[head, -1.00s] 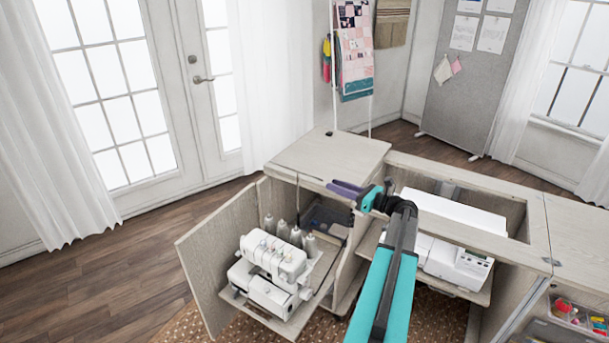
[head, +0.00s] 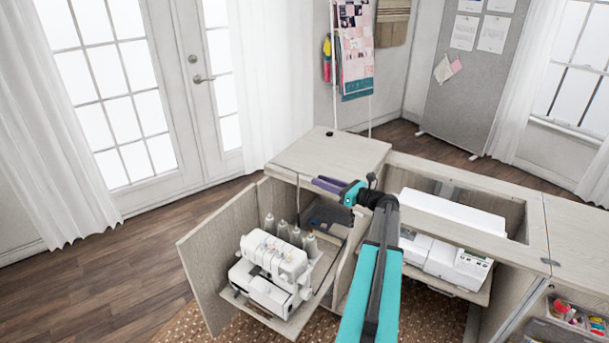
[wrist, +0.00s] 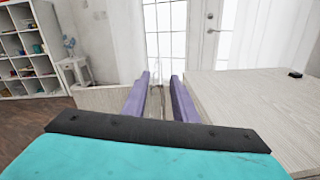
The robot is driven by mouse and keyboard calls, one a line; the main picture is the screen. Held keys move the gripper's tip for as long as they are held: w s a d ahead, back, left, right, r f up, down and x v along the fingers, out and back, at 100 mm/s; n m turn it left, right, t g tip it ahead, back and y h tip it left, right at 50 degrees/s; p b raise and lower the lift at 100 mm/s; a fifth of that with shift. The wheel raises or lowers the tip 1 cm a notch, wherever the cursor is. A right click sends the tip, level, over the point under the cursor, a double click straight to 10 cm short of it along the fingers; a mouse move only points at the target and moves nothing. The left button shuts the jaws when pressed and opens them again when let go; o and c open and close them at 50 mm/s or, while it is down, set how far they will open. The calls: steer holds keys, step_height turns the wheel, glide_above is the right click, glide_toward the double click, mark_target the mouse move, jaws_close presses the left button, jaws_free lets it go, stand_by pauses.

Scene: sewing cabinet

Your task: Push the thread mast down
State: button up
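The thread mast (head: 298,196) is a thin upright rod. It rises behind the white overlock machine (head: 272,265) and its grey thread cones (head: 283,230), which are on a pull-out shelf in the open cabinet. My gripper (head: 318,182), with purple fingers, is level with the cabinet top, close to the right of the mast's upper end in the head view. In the wrist view my gripper (wrist: 160,84) has its two fingers apart. A thin pale upright shape, likely the mast top (wrist: 157,74), shows between or just beyond them. Contact cannot be told.
The cabinet top (head: 330,155) lies beside and behind my gripper; its edge is close to the right finger in the wrist view. The open cabinet door (head: 205,270) stands left of the overlock machine. A white sewing machine (head: 450,260) sits in the bay at right.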

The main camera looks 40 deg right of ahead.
mark_target(298, 173)
steer(key=shift+p+x, duration=0.75)
steer(key=shift+x, duration=3.2)
steer(key=shift+c, duration=0.5)
jaws_close()
